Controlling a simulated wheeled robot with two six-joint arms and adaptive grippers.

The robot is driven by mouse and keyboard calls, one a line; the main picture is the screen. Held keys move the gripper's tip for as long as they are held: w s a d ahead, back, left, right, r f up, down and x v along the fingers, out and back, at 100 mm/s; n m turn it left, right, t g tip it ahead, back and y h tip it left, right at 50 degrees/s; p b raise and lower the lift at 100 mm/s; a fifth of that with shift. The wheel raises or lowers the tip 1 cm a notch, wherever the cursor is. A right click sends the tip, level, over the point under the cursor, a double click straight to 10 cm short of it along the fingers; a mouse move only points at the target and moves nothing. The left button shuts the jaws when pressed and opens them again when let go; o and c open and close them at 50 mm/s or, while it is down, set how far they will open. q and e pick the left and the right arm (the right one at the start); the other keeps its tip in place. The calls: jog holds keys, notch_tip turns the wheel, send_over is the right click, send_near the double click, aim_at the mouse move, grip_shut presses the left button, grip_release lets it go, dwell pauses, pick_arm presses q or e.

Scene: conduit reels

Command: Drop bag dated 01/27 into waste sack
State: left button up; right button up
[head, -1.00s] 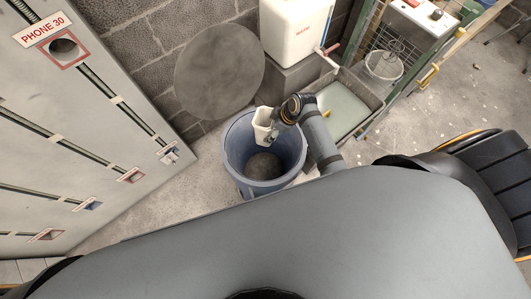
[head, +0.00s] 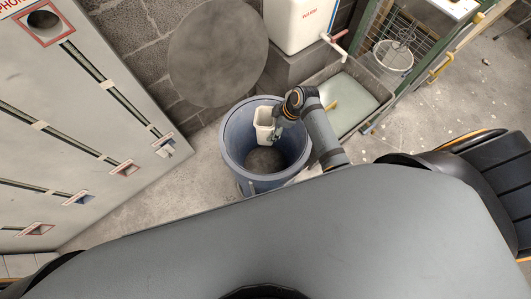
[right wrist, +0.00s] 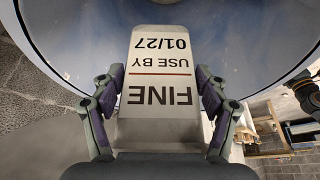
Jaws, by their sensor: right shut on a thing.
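A pale bag (head: 264,118) is in my right gripper (head: 276,134), over the mouth of a round blue waste container (head: 232,163), inside its rim as seen from the head. In the right wrist view the bag (right wrist: 160,60) reads "FINE, USE BY 01/27", upside down. The fingers of my right gripper (right wrist: 160,88) close on its two sides. The blue inner wall of the container (right wrist: 255,40) curves behind the bag. I cannot tell how far the bag is below the rim. My left gripper is not in view.
A grey slotted panel (head: 60,130) stands at the left. A round grey disc (head: 218,52) leans on the block wall behind the container. A white tank marked "WARM" (head: 300,22) and a grey trough (head: 352,95) are at the back right. Concrete floor shows left of the container.

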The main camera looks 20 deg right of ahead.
jog(key=o, duration=1.6)
jog(key=v, duration=1.2)
jog(key=shift+r, duration=0.1)
jog(key=shift+a, duration=0.1)
